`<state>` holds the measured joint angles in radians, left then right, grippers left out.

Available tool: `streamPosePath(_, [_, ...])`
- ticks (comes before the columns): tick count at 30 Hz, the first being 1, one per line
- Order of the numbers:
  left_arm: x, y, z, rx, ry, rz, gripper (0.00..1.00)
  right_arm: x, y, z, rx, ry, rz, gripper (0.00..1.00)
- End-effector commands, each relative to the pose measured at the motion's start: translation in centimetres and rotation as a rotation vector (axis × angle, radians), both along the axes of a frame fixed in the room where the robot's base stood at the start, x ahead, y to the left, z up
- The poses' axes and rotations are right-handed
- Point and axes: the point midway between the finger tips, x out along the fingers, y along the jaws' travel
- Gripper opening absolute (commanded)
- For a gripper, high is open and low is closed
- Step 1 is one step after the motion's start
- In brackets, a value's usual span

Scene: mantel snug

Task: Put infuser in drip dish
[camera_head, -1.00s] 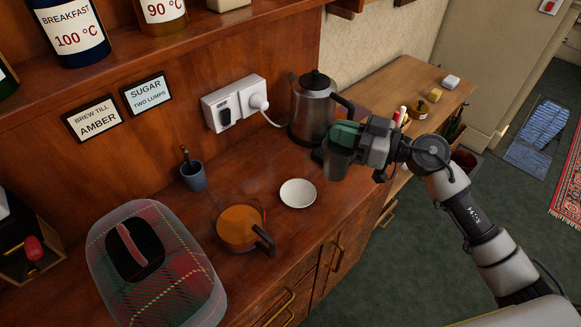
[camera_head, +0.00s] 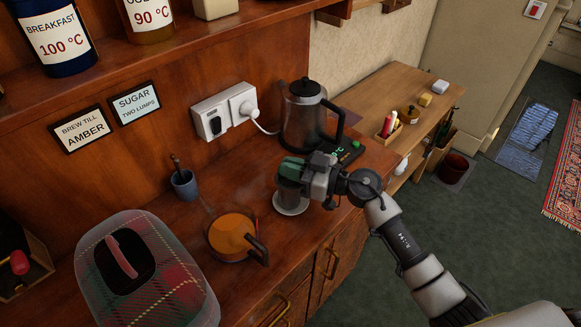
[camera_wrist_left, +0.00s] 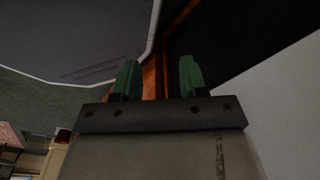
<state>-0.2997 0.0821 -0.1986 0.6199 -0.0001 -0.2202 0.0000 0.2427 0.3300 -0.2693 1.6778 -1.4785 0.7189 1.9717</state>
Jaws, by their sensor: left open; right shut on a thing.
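The infuser (camera_head: 288,191) is a small dark grey metal cylinder. My right gripper (camera_head: 291,170) is shut on it from the right, and its green fingers hide part of it. The drip dish (camera_head: 291,209) is a small round white dish on the wooden counter. The infuser is over the dish and hides much of it; I cannot tell whether the two touch. My left gripper shows only in the left wrist view (camera_wrist_left: 158,82), with two green fingers apart and nothing between them.
An amber teapot (camera_head: 228,233) with a dark handle stands left of the dish. A kettle (camera_head: 303,118) stands behind. A blue-grey cup (camera_head: 184,185) and a tartan tea cosy (camera_head: 178,262) are further left. A wall socket (camera_head: 222,111) has a cord. The counter's front edge is close.

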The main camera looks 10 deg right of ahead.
Motion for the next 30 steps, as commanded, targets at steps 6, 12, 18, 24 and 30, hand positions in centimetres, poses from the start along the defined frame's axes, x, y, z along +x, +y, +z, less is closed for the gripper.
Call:
streamPosePath(6, [0.0,0.0,0.1,0.000,0.000,0.000,0.43,0.0,0.0,-0.2,0.001,0.001,0.000,0.00])
streamPosePath(12, [0.0,-0.1,0.1,-0.002,0.000,0.001,0.43,0.0,0.0,-0.2,0.000,0.000,0.000,0.32])
streamPosePath(18, [0.0,-0.2,0.0,-0.003,0.000,0.000,0.43,0.0,0.0,-0.2,0.000,0.000,0.000,0.32])
streamPosePath(24, [0.0,-0.3,-0.1,-0.003,0.000,0.000,0.43,-0.6,-1.1,0.0,-0.002,0.000,-0.002,0.32])
streamPosePath(30, [0.0,-0.3,-0.6,-0.004,0.000,0.000,0.43,-3.0,-4.6,-0.2,-0.006,0.003,-0.001,0.32])
